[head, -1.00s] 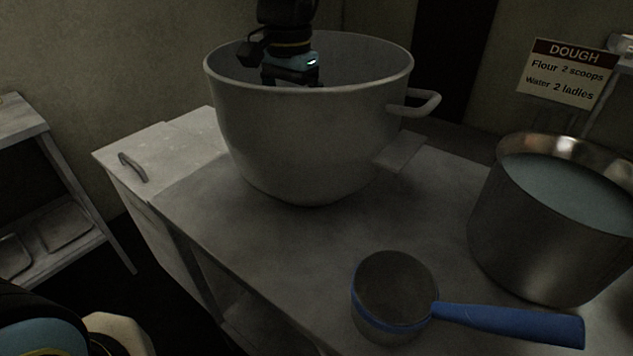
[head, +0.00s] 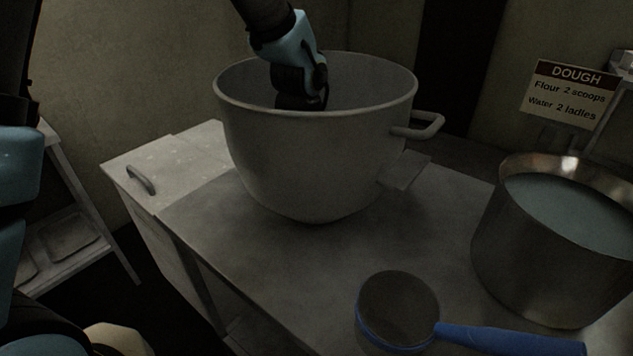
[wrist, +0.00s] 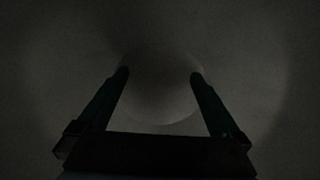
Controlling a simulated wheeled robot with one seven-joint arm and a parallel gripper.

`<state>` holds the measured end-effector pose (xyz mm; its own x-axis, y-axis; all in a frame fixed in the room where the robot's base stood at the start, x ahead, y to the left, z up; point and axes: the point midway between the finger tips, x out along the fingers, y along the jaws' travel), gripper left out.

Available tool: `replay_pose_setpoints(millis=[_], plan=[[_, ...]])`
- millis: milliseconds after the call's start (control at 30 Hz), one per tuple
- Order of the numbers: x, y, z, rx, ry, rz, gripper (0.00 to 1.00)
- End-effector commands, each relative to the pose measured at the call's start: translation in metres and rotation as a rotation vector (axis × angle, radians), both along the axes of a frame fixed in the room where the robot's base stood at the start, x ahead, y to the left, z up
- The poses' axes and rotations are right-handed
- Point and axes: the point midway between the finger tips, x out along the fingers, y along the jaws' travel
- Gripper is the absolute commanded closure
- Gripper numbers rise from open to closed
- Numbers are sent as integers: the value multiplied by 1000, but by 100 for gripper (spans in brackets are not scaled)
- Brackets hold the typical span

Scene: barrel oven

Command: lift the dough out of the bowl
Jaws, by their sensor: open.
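The large pale bowl (head: 310,165) stands on the worktop in the head view. My arm reaches down into it, and its rim and wall hide my gripper's fingers there. In the dark wrist view my gripper (wrist: 160,74) is open, with its two fingers spread apart. A pale round shape, which looks like the dough (wrist: 160,105), lies beyond and between the fingers at the bottom of the bowl. I cannot tell whether the fingers reach down beside it. The dough is hidden in the head view.
A metal pot of water (head: 560,240) stands at the right. A ladle with a blue handle (head: 510,338) lies at the front of the worktop (head: 270,250). A dough recipe sign (head: 568,92) is at the back right. The bowl's side handle (head: 420,126) sticks out to the right.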

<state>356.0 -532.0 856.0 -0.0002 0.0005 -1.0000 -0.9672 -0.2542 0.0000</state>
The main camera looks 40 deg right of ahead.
Motion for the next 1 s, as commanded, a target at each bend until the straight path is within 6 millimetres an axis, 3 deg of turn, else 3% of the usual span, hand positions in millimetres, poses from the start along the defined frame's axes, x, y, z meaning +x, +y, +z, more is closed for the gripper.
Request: replay_pose_setpoints(millis=[167,1000], plan=[[0,0,0,0,0,0,0],[0,0,1,-1,-1,0,93]])
